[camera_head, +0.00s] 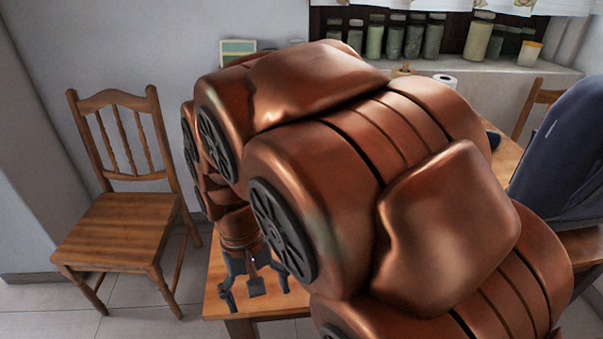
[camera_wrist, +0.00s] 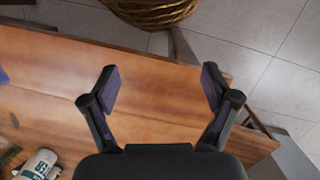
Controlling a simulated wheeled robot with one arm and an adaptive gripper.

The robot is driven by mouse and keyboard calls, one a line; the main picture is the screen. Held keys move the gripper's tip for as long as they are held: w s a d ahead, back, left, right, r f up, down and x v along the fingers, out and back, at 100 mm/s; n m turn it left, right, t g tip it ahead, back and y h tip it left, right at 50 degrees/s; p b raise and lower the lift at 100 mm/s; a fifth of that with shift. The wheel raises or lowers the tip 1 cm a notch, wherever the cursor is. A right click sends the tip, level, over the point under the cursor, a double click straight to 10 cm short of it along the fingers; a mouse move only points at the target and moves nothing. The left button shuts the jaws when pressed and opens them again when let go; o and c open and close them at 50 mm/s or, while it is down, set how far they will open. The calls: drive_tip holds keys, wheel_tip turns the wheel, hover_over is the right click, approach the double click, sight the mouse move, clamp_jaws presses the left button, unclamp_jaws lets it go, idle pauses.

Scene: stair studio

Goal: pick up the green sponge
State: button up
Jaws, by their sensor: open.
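I cannot make out a green sponge in either view. My gripper (camera_head: 256,290) is open and empty, pointing down over the near left end of the wooden table (camera_head: 216,297). My copper-coloured arm hides most of the tabletop in the head view.
In the wrist view, a white labelled container (camera_wrist: 38,165) lies at lower left and a wicker basket (camera_wrist: 155,14) is past the table edge. A wooden chair (camera_head: 125,215) stands left, a dark blue object (camera_head: 560,150) right. Jars (camera_head: 413,40) line the back sill.

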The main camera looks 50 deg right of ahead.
drive_tip(key=w+d+r+m+t+p, duration=0.1)
drive_tip(key=w+d+r+m+p, duration=0.2)
drive_tip(key=w+d+m, duration=0.3)
drive_tip(key=w+d+r+m+p, duration=0.3)
drive_tip(key=w+d+p, duration=0.1)
drive_tip(key=w+d, duration=0.35)
drive_tip(key=w+d+m+p, duration=0.2)
drive_tip(key=d+m, duration=0.1)
drive_tip(key=d, duration=0.4)
drive_tip(key=w+d+f+m+t+p, duration=0.1)
drive_tip(key=d+m+p, duration=0.2)
drive_tip(key=d, duration=0.4)
drive_tip(key=w+d+f+m+p, duration=0.1)
drive_tip(key=w+d+m+p, duration=0.1)
drive_tip(key=d, duration=0.5)
drive_tip(key=shift+w+f+m+t+p, duration=0.15)
drive_tip(key=shift+w+m+t+p, duration=0.25)
drive_tip(key=shift+m, duration=0.3)
drive_tip(key=shift+d+f+m+y, duration=0.3)
drive_tip(key=shift+d, duration=0.15)
wheel_tip(320, 180, down, 2)
drive_tip(key=shift+f+p, duration=0.1)
drive_tip(key=shift+p, duration=0.4)
drive_tip(key=shift+w+a+f+p, duration=0.1)
drive_tip(key=shift+w+f+p, duration=0.15)
drive_tip(key=shift+f+p, duration=0.75)
drive_tip(key=shift+w+f+p, duration=0.15)
drive_tip(key=shift+w+f, duration=0.05)
drive_tip(key=shift+f, duration=1.55)
drive_tip(key=c, duration=0.9)
